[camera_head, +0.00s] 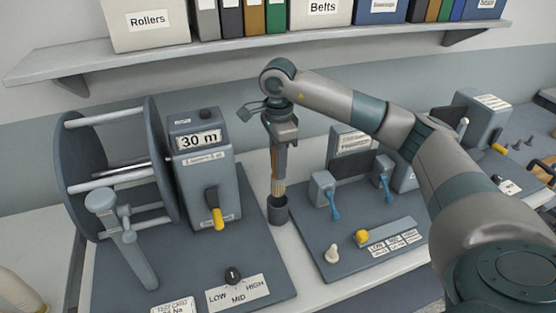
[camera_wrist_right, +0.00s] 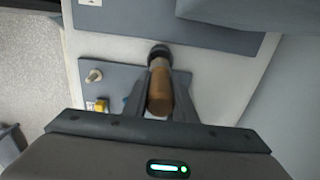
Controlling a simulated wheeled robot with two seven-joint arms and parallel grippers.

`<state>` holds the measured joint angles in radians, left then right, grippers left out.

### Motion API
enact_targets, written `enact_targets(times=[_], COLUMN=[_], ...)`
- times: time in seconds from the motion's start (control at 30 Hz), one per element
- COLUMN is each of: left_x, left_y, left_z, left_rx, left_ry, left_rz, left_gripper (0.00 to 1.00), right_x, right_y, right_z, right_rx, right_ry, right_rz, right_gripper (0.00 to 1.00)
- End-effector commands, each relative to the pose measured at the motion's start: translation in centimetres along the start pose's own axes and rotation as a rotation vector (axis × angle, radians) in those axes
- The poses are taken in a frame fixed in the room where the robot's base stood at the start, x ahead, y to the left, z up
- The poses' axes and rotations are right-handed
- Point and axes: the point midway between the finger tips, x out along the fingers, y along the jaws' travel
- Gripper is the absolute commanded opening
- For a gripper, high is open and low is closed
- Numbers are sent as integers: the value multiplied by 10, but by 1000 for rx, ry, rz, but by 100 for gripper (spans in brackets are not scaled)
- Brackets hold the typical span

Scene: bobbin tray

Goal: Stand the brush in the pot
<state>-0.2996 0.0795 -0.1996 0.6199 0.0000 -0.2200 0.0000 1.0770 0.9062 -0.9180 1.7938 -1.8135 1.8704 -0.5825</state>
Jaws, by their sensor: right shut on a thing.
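My right gripper (camera_head: 279,150) points down at the back middle of the bench. It is shut on the brush (camera_head: 279,178), which hangs upright with its pale bristles downward. The dark grey pot (camera_head: 278,210) stands directly below, between the two machine bases. The bristle tips are at the pot's mouth; I cannot tell whether they are inside. In the right wrist view the brush's brown handle (camera_wrist_right: 160,92) lies between the fingers (camera_wrist_right: 160,100), in line with the pot (camera_wrist_right: 158,50) beyond. My left gripper is not in view.
A reel machine (camera_head: 203,190) with a yellow-tipped lever stands left of the pot. A panel (camera_head: 345,255) with blue levers and knobs is close on the right. A shelf (camera_head: 270,48) with boxes and binders runs above, behind my right arm.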

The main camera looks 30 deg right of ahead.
Motion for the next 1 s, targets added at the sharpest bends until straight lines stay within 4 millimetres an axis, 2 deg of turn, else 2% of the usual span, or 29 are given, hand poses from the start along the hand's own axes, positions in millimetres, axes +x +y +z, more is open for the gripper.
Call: enact_targets(times=[0.1,1.0], left_x=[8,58], left_y=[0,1], left_z=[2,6], left_rx=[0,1], left_ry=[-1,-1], left_rz=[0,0], left_gripper=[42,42], right_x=[11,66], right_y=[0,0], right_z=[0,0], right_rx=[0,0], right_ry=[0,0], right_rz=[0,0], right_gripper=[2,2])
